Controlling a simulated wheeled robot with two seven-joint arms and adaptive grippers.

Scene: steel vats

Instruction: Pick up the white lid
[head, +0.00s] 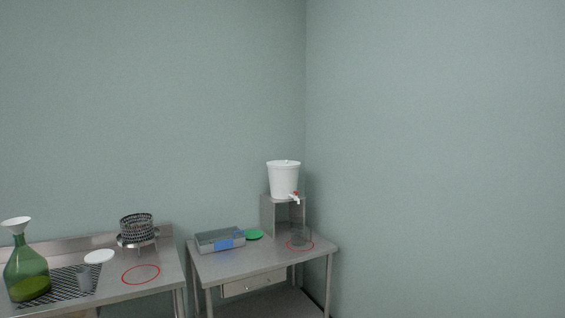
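A white round lid (99,256) lies flat on the left steel table, at the back right of the dark drain grate. It looks like a plain white disc. A white bucket (284,180) with a red-handled tap stands on a steel stand on the right table; I cannot tell whether its white top is a separate lid. Neither of my grippers is in the head view.
The right table (240,263) bears a steel tray (220,240) and green disc (254,235). A gap separates the tables.

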